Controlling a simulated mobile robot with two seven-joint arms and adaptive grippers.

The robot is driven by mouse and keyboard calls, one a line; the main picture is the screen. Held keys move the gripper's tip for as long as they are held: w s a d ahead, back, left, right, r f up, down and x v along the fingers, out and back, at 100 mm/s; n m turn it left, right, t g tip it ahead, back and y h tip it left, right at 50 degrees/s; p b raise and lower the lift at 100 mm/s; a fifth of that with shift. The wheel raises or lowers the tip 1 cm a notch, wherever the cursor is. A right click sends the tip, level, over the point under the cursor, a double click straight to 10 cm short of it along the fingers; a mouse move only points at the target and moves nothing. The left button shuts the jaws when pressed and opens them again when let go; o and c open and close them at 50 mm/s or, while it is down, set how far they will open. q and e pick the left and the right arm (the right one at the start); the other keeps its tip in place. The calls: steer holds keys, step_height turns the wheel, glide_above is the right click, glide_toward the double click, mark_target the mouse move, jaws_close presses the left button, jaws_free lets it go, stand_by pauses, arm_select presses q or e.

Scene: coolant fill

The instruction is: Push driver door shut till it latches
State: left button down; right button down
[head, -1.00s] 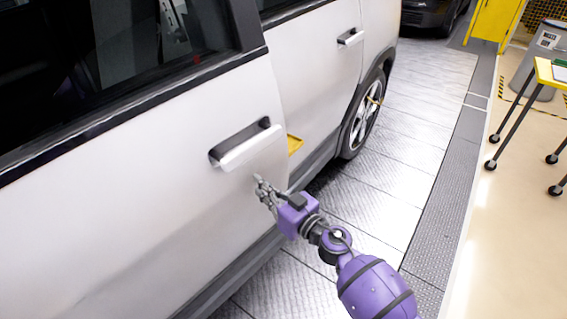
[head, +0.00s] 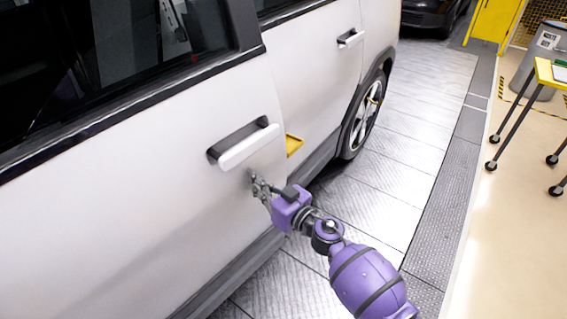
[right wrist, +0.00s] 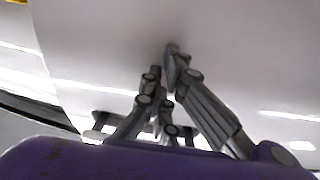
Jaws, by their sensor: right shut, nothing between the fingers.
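The white driver door (head: 130,185) fills the left of the head view, with its handle (head: 247,146) near its rear edge. That edge stands a little proud of the panel behind it, so the door looks slightly ajar; its latch is hidden. My right gripper (head: 255,183) is shut and empty, its fingertips at the door skin just below the handle. In the right wrist view its fingers (right wrist: 168,65) point at the pale panel; firm contact is hard to tell. My left gripper is not in view.
The rear door (head: 315,85) and rear wheel (head: 365,115) lie beyond the door edge. A yellow piece (head: 294,145) shows beside that edge. The metal floor (head: 400,165) right of the car is clear. A yellow-topped wheeled table (head: 545,75) and grey bin (head: 540,60) stand far right.

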mark_target(245, 174)
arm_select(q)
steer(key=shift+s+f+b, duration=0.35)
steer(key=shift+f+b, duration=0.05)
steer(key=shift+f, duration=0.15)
arm_select(e)
steer(key=shift+n+g+y, duration=0.3)
steer(key=shift+g, duration=0.1)
steer(key=shift+x, duration=2.25)
steer(key=shift+w, duration=0.15)
